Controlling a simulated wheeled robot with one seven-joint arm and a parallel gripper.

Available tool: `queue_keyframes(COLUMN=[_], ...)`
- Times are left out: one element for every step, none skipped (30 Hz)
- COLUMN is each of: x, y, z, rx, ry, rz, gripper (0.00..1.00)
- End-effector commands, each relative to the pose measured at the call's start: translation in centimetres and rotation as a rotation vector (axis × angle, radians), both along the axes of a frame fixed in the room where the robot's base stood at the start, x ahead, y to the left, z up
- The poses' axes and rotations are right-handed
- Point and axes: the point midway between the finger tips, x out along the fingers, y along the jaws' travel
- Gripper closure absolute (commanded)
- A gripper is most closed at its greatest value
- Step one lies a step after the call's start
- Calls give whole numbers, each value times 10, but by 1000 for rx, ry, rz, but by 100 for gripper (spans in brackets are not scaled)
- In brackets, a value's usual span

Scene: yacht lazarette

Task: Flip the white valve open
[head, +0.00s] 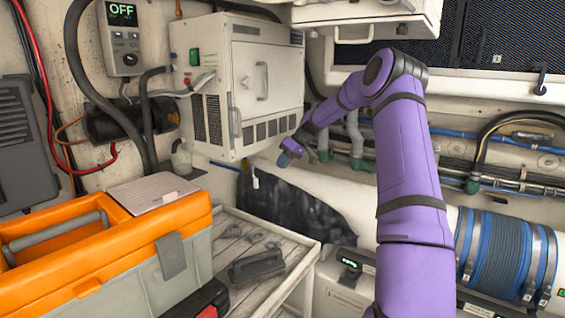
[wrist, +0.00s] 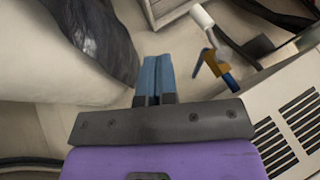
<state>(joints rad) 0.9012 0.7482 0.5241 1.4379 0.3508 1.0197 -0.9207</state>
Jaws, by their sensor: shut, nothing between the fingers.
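The white valve handle (head: 255,181) shows in the head view as a small white piece hanging just below the white cabinet's lower edge. In the wrist view a white grip (wrist: 203,18) sits at the upper right, above a brass-coloured valve body (wrist: 213,63) with blue parts. My gripper (head: 286,159) is to the right of the handle in the head view, apart from it. In the wrist view its blue fingers (wrist: 158,82) are together and empty, left of the valve. The exact lever angle is hard to tell.
The white cabinet (head: 262,85) with vents and handles stands above the valve. A black bag-like sheet (head: 290,208) lies below it. An orange toolbox (head: 100,240) and a workbench with a brush (head: 256,265) are at lower left. Pipes run along the back wall.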

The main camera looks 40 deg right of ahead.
Motion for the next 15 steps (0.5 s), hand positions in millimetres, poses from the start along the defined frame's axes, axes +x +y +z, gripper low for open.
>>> queue_keyframes(x=[3, 5, 7, 9, 11, 13, 15, 17, 19, 21, 22, 20, 19, 19, 18], y=[6, 9, 12, 15, 18, 22, 25, 28, 32, 34, 37, 44, 49, 52, 57], z=[-9, -13, -19, -24, -28, -35, -39, -43, -49, -53, -57, -53, -53, -53, -53], rx=[3, 2, 2, 2, 1, 3, 2, 2, 2, 2, 1, 0, 0, -1, 0], ry=[2, 2, 2, 2, 2, 3, 2, 2, 2, 3, 1, 0, 0, 0, 1], rz=[3, 2, 2, 2, 2, 3, 2, 2, 2, 1, 1, 2, 2, 1, 0], gripper=[100, 100, 100, 100, 100, 100, 100, 100, 100, 100, 100, 100, 100, 100, 100])
